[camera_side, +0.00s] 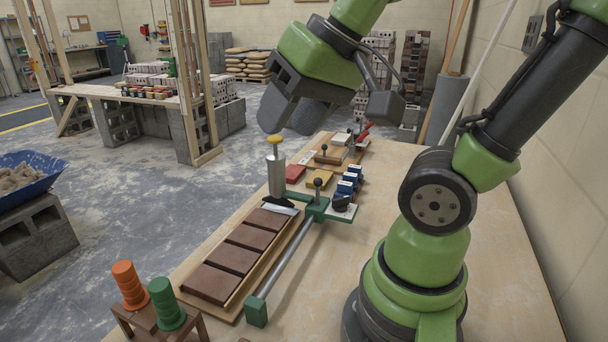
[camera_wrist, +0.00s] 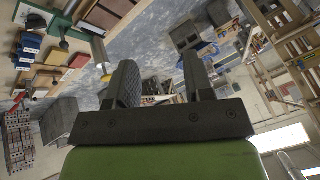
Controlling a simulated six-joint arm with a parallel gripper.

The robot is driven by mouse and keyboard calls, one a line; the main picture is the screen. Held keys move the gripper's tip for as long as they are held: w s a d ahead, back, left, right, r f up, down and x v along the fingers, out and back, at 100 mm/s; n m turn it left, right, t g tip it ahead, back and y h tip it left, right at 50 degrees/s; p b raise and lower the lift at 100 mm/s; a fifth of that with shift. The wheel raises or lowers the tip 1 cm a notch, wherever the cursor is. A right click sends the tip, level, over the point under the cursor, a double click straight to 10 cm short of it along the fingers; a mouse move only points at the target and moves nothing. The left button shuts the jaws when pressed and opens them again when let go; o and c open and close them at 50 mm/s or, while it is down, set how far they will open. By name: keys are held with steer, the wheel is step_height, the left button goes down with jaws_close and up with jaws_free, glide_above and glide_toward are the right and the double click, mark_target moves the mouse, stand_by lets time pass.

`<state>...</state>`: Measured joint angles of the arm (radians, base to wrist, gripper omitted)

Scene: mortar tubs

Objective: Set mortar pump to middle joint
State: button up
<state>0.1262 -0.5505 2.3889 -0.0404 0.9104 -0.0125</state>
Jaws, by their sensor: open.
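The mortar pump (camera_side: 276,174) is a silver upright cylinder with a yellow knob on top and a dark foot. It stands at the far end of a row of several brown bricks (camera_side: 232,258) on a wooden board, by the farthest brick, away from the row's middle joint. A green-ended rail (camera_side: 282,262) with a black-knobbed clamp runs beside the row. My gripper (camera_side: 288,122) is open and empty, above the pump and apart from it. In the wrist view the fingers (camera_wrist: 160,60) are spread, and the pump (camera_wrist: 100,50) lies left of them.
Blue-and-white blocks (camera_side: 349,182), red and yellow blocks (camera_side: 319,179) and small tools stand beyond the rail. Orange (camera_side: 129,283) and green (camera_side: 166,302) ribbed pieces sit on a wooden stand at the front left. The tabletop right of the rail is clear.

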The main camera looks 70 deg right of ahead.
steer(key=w+d+f+m+g+h, duration=0.1)
steer(key=w+d+f+m+g, duration=0.1)
steer(key=w+d, duration=0.3)
steer(key=m+g, duration=0.4)
glide_toward(318, 186)
steer(key=shift+w+d+f, duration=0.3)
steer(key=shift+d+f, duration=0.15)
steer(key=shift+d, duration=0.1)
step_height(318, 186, down, 10)
jaws_close()
